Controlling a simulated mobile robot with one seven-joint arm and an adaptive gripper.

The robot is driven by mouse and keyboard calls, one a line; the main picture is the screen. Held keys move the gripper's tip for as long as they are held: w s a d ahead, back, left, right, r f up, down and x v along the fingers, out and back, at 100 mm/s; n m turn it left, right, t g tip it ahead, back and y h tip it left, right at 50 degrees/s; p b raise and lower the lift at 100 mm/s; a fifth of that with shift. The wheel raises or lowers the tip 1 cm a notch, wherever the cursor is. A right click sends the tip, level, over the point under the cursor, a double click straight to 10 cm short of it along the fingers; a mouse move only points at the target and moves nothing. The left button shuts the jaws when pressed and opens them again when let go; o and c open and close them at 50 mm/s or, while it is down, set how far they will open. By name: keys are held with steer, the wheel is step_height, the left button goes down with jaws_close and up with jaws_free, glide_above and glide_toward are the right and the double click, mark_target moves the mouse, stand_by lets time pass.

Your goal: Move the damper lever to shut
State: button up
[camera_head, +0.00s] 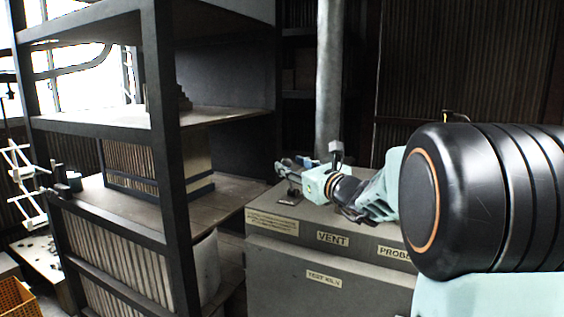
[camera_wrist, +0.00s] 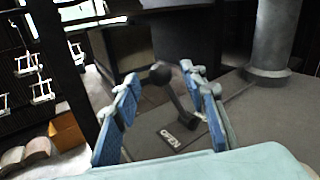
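The damper lever (camera_wrist: 181,96) is a dark rod with a round black knob (camera_wrist: 160,74), standing tilted on the flat grey top of the kiln box (camera_wrist: 236,95). Beside its foot is a small plate reading OPEN (camera_wrist: 170,138). My gripper (camera_wrist: 163,84) is open, its two blue-padded fingers on either side of the lever; I see no clear contact. In the head view my gripper (camera_head: 289,168) is low over the kiln box's (camera_head: 330,262) left rear top, behind the VENT label (camera_head: 333,238). The lever is mostly hidden there. No shut mark is visible.
A grey vertical pipe (camera_head: 329,80) rises behind my gripper. A dark-framed shelf rack (camera_head: 165,130) stands close on the left. White hangers (camera_head: 27,185) and an orange crate (camera_head: 17,298) are at far left. The PROBE label (camera_head: 396,253) is on the kiln box.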

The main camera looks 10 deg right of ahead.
mark_target(289, 164)
steer(key=shift+x, duration=1.7)
jaws_close()
